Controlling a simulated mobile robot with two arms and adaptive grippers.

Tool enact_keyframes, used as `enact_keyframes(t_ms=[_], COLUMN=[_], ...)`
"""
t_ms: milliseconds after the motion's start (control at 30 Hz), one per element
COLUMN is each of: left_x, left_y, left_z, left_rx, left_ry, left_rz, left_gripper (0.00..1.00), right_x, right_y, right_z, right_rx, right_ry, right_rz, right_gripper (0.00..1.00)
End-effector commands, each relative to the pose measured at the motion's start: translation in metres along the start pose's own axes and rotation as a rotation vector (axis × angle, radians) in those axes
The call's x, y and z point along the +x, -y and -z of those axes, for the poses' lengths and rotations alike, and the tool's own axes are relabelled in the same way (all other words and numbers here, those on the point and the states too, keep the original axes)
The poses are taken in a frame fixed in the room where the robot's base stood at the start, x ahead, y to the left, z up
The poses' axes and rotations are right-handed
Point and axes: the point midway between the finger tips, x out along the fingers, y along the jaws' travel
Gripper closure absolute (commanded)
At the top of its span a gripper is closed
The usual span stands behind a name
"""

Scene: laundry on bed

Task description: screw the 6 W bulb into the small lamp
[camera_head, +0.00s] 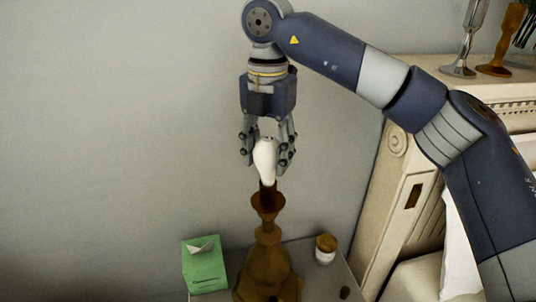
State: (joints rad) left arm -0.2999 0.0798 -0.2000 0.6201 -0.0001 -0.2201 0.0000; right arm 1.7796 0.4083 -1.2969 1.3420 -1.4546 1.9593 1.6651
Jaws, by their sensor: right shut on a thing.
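The small lamp (267,270) is a brown turned base with a flared cup at its top, standing upright on a small table. A white bulb (264,158) is upright right above the lamp's top, its lower end at a dark narrow socket (267,188). Whether its base is seated in the socket cannot be made out. My right gripper (266,161) points straight down over the lamp and is shut on the bulb, a finger on each side. No wattage marking is readable. My left gripper is not in view.
A green tissue box (204,268) stands left of the lamp on the table (312,285). A jar with a brown lid (325,249) and a small dark object (345,293) are to the right.

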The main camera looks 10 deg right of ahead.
Motion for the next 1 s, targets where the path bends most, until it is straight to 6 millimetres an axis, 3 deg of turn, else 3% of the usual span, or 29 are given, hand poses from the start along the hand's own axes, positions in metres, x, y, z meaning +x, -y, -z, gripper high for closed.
enact_keyframes(t_ms=[133,467,767,1000], left_x=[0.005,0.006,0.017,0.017], left_y=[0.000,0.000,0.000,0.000], left_z=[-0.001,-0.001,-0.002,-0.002], left_rx=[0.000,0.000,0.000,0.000], left_ry=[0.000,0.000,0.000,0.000], left_rz=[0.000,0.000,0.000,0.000], left_gripper=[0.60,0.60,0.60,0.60], right_x=[0.001,0.001,0.002,0.001], right_y=[0.000,0.000,0.000,0.000], right_z=[0.000,0.000,0.000,0.000], right_rx=[0.106,0.132,0.398,0.416], right_ry=[0.001,0.000,0.000,-0.001], right_rz=[0.001,0.001,0.001,0.001], right_gripper=[0.78,0.78,0.78,0.78])
